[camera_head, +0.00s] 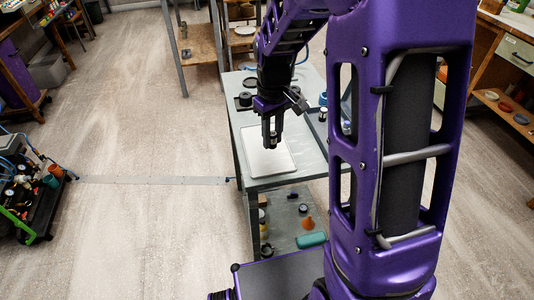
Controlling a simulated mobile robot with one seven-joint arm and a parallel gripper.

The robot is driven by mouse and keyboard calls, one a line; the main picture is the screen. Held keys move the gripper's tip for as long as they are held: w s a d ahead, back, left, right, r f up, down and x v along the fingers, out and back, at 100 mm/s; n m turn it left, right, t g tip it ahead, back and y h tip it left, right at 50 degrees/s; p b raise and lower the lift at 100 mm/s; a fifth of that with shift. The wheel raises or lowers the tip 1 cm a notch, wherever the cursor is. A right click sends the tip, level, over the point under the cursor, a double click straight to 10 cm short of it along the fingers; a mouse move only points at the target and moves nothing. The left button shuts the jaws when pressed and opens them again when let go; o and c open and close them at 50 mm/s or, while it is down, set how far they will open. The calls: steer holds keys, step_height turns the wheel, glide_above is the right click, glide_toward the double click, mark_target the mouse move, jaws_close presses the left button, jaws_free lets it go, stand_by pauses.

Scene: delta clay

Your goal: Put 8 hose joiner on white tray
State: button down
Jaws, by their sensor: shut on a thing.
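My gripper (271,143) points down over the white tray (280,165), which lies flat on the grey table. The gripper is shut on a small dark piece at its fingertips, likely a hose joiner; the fingers hide most of it. I cannot tell whether the piece touches the tray. The part of the tray in front of the gripper is bare. My purple arm covers the table's right side, so anything there is partly hidden.
Dark round parts (245,99) stand on the grey table (238,140) behind the tray. A blue item (323,98) and a small dark and pale piece (322,114) are at the right, near my arm. The lower shelf holds an orange funnel (308,223) and a teal case (311,240).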

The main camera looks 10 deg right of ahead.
mark_target(272, 135)
step_height(272, 135, down, 7)
steer(key=shift+f+b, duration=0.15)
steer(key=shift+b, duration=0.4)
steer(key=shift+f, duration=0.2)
steer(key=c, duration=0.6)
jaws_free()
steer(key=shift+c, duration=0.2)
steer(key=shift+r, duration=0.1)
step_height(272, 135, up, 12)
steer(key=shift+r+p, duration=0.15)
steer(key=shift+p, duration=0.95)
